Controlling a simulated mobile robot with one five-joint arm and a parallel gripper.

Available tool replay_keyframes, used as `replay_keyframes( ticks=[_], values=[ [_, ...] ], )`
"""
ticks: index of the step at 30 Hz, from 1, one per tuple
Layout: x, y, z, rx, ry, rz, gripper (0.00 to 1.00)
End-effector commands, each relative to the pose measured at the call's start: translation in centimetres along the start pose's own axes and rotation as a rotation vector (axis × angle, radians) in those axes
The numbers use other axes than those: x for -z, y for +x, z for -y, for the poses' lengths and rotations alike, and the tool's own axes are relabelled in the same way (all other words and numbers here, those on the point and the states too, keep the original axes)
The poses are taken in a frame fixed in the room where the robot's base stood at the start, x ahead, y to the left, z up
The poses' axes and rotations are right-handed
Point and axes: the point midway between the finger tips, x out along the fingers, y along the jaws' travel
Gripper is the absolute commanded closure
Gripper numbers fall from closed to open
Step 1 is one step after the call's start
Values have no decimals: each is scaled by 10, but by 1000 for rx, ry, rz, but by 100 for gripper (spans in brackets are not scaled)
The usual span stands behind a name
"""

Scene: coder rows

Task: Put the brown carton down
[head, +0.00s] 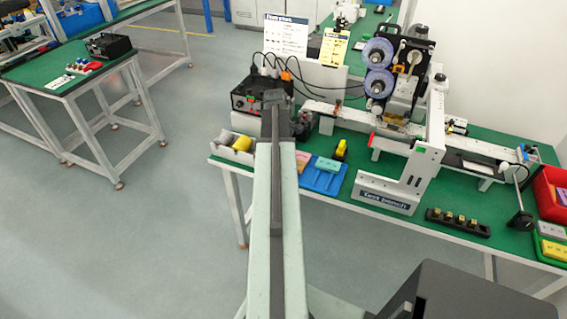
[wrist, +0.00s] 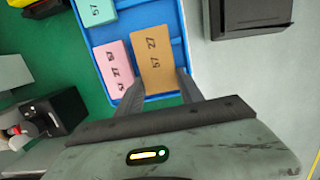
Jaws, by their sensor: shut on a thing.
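The brown carton (wrist: 155,50), marked with dark digits, is between my gripper's two fingers (wrist: 160,82) in the wrist view. My gripper is shut on its near end. The carton shows over the right part of a blue tray (wrist: 169,12); I cannot tell whether it touches the tray floor. A pink carton (wrist: 115,66) is just left of it, and a teal carton (wrist: 97,10) is farther up. In the head view the blue tray (head: 322,181) is right of my arm. The brown carton is hidden there, and my fingertips are not clearly visible.
The green bench carries a black box (head: 255,96), a white bin with yellow items (head: 238,146), a yellow item (head: 341,149) and the white test bench frame (head: 424,165). A black holder (head: 458,222) and a red bin (head: 552,192) are at the right.

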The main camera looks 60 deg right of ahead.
Motion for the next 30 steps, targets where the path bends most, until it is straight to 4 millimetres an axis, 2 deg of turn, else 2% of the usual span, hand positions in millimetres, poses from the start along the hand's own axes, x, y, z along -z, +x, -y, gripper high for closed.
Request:
replay_keyframes(
  ticks=[1, 3, 9, 14, 15, 25, 30],
  values=[
    [2, 18, 0, 0, 2, 0, 99],
    [3, 24, 0, 0, 1, 0, 99],
    [5, 18, 1, -1, -4, 0, 99],
    [6, 23, 2, -1, -5, 0, 99],
    [6, 21, 2, -1, -5, 0, 47],
    [5, 19, 1, -1, -4, 0, 47],
    [4, 3, 1, -1, -4, 0, 47]
  ],
)
